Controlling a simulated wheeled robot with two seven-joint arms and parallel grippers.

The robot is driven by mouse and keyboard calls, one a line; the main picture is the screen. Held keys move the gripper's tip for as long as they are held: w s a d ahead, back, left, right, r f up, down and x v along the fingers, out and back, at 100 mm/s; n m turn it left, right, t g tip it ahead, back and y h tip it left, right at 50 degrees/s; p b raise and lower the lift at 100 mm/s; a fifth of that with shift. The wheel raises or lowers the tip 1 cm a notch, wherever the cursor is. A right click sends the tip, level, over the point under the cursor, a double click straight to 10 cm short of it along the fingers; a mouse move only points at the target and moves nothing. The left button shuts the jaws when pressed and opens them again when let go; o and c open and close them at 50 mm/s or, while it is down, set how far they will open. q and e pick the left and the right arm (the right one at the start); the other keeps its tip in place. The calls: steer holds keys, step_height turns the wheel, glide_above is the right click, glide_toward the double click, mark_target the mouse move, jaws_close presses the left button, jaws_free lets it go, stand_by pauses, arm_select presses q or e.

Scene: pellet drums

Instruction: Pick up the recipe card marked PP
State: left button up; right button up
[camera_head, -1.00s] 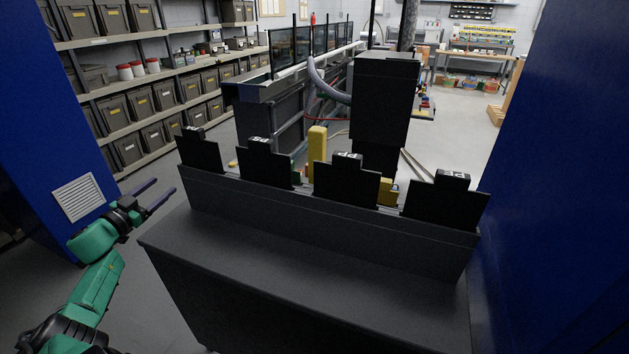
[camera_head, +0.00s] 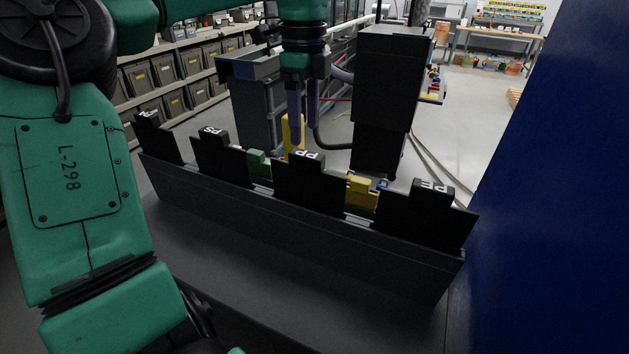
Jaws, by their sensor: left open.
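Black cards with raised, white-lettered tabs stand upright in a long dark rack (camera_head: 290,245). The card whose tab reads PP (camera_head: 308,187) is the third from the left. My left gripper (camera_head: 304,132) points down just above and behind the PP tab in this view. Its two dark fingers are apart, with nothing visible between them. I cannot tell the exact depth between the fingers and the card. My right gripper is not in view.
Other cards stand on both sides, one marked PE (camera_head: 425,215) at the right. A yellow piece (camera_head: 362,192) and a green piece (camera_head: 259,163) show between cards. A dark tower (camera_head: 388,100) stands behind the rack. A blue wall (camera_head: 540,200) is at the right.

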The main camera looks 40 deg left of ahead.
mark_target(308, 154)
arm_select(q)
step_height(308, 154, down, 4)
steer(key=shift+a+p, duration=0.1)
steer(key=shift+p, duration=0.3)
steer(key=f, duration=0.1)
steer(key=f+p, duration=0.2)
steer(key=shift+w+d+f, duration=0.2)
steer(key=shift+d+f, duration=0.05)
steer(key=shift+d, duration=0.05)
step_height(308, 154, down, 3)
steer(key=shift+s+a+r+p, duration=0.1)
steer(key=shift+s+a+p, duration=0.05)
steer(key=shift+p, duration=0.3)
steer(key=shift+a, duration=0.1)
jaws_close()
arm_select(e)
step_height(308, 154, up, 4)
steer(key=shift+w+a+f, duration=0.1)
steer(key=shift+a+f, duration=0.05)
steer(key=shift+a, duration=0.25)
